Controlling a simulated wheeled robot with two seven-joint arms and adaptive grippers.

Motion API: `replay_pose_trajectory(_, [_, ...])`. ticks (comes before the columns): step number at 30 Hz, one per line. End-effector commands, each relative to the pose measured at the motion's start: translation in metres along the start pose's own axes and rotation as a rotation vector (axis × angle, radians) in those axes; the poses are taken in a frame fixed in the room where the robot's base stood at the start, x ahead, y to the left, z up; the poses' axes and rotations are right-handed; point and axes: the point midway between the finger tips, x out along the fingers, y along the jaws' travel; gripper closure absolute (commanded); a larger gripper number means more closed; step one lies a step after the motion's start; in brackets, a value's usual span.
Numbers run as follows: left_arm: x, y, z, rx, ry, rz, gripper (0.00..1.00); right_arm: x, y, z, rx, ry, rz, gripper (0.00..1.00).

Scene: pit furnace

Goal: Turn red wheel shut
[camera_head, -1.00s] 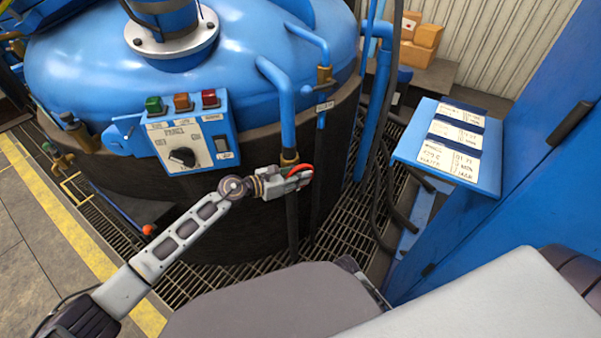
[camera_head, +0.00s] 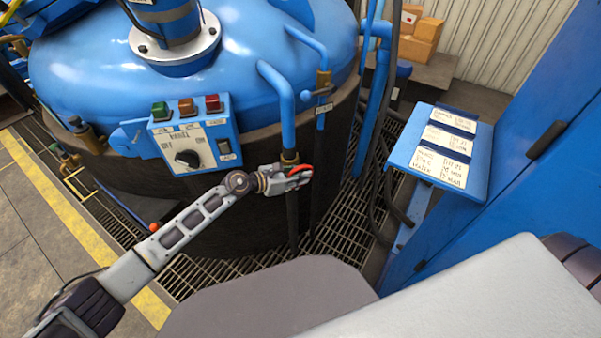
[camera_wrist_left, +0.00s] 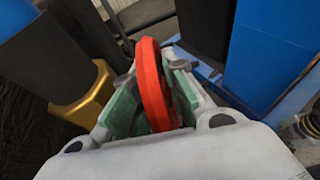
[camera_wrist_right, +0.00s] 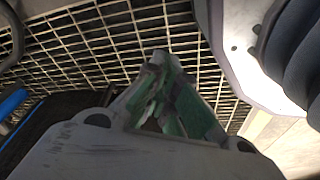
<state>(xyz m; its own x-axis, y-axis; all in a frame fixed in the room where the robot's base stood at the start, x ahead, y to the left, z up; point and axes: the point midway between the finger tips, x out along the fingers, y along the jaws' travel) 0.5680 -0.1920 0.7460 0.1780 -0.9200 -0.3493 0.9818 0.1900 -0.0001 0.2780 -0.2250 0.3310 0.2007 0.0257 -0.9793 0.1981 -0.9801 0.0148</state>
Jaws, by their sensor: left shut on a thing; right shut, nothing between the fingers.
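The red wheel (camera_head: 300,168) sits low on the blue pipe at the front of the furnace, by a brass fitting (camera_head: 289,157). My left gripper (camera_head: 299,179) is shut on the wheel's rim. In the left wrist view the red rim (camera_wrist_left: 153,85) stands between the green finger pads, and the brass fitting (camera_wrist_left: 88,98) is to its left. Much of the wheel is hidden by the gripper. My right gripper (camera_wrist_right: 158,62) shows only in the right wrist view, shut and empty above the floor grating.
A control panel (camera_head: 193,135) with three coloured buttons is on the furnace (camera_head: 95,60) left of the wheel. A blue stand with labels (camera_head: 440,150) and a blue cabinet (camera_head: 510,190) are on the right. Dark hoses hang between. Metal grating (camera_head: 335,235) covers the floor.

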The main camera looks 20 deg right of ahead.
Motion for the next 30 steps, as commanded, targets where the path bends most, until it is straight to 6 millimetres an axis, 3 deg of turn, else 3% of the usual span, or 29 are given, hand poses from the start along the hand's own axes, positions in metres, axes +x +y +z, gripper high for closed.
replay_pose_trajectory(17, [0.000, 0.000, 0.001, 0.001, 0.065, 0.001, 1.00, 0.038, 0.023, 0.052, 0.000, 0.028, 0.030, 1.00])
replay_pose_trajectory(30, [0.000, 0.000, 0.002, 0.001, 0.113, 0.000, 1.00, 0.039, 0.035, 0.087, -0.010, 0.001, 0.042, 1.00])
